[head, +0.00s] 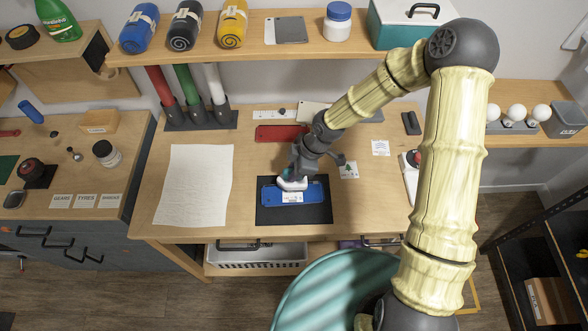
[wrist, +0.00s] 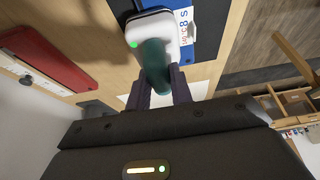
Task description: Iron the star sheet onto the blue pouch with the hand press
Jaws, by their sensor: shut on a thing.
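The blue pouch (head: 315,190) lies flat on a black mat (head: 265,215) at the front of the workbench, with a white lettered patch on it. My gripper (head: 300,168) is shut on the teal handle (wrist: 155,65) of the hand press. The press, a white iron (head: 291,184) with a green light, is over the middle of the pouch; I cannot tell whether it touches. In the wrist view the press (wrist: 153,27) partly covers the blue pouch (wrist: 184,18). I cannot make out a star sheet; part of the pouch is hidden under the press.
A big white sheet (head: 195,185) lies left of the mat. A red flat item (head: 282,133) lies behind it. Coloured rolls stand in a rack (head: 200,120) at the back left. Bare wood surrounds the mat.

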